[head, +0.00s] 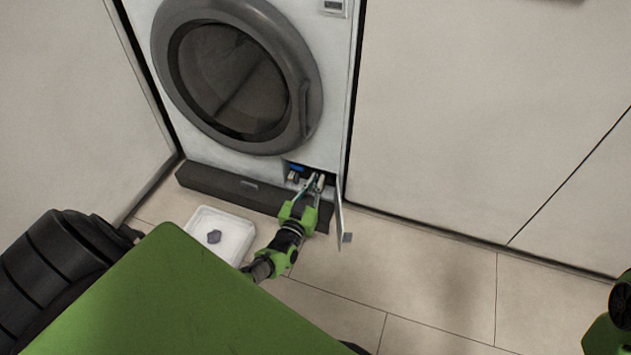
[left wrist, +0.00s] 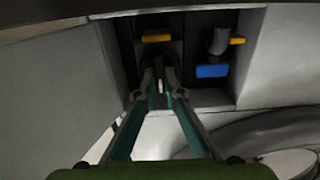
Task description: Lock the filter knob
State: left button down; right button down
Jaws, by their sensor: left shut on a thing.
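The filter compartment (head: 288,164) is a recess at the lower right of the white washing machine (head: 338,75). Its flap (head: 339,212) stands open on the right. My left gripper (head: 314,181) reaches into the recess. In the left wrist view my left gripper (left wrist: 160,84) is shut on the filter knob (left wrist: 158,52), a dark piece largely hidden by the fingers. The knob's exact turn angle cannot be told. Beside it are a blue piece (left wrist: 212,71) and a grey bent pipe (left wrist: 218,41). My right gripper's fingers are out of view.
A white tray (head: 246,226) with a small grey lump (head: 214,237) sits on the tiled floor left of my left arm. A dark plinth (head: 216,184) runs under the machine. Floor to the right (head: 430,265) is clear. Yellow pieces (left wrist: 157,36) show in the recess.

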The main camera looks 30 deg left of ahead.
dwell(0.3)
pick_arm(q)
jog(key=c, duration=2.1)
grip_release()
jog(key=shift+c, duration=0.2)
jog(key=shift+v, duration=3.75)
jog(key=shift+r, duration=0.1)
